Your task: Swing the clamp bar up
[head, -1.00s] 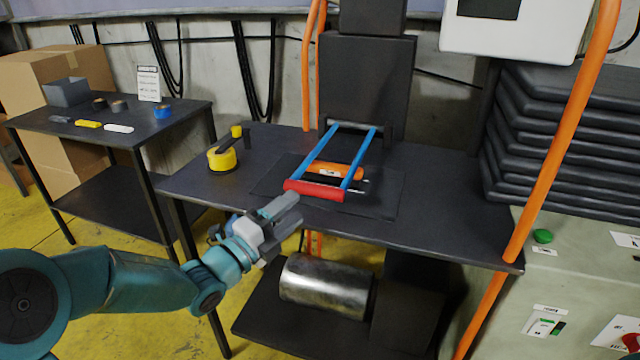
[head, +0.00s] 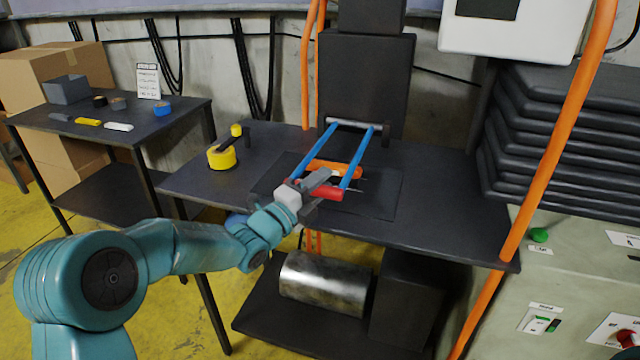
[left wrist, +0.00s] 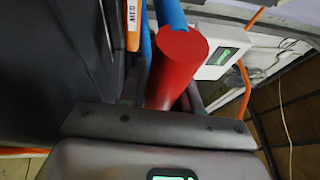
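The clamp bar has two blue side rods (head: 358,160) and a red cross grip (head: 328,194). It lies low, from a grey hinge rod at the back towards the table's front, above an orange piece (head: 335,169). My left gripper (head: 318,194) is at the left part of the red grip, one finger above and one below it, and hides that end. The fingers look apart. In the left wrist view the red grip (left wrist: 177,65) stands between the fingers, partly hiding them; contact cannot be told. My right gripper is not in view.
An orange post (head: 560,140) crosses the right side. A side table (head: 75,108) with small items stands left.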

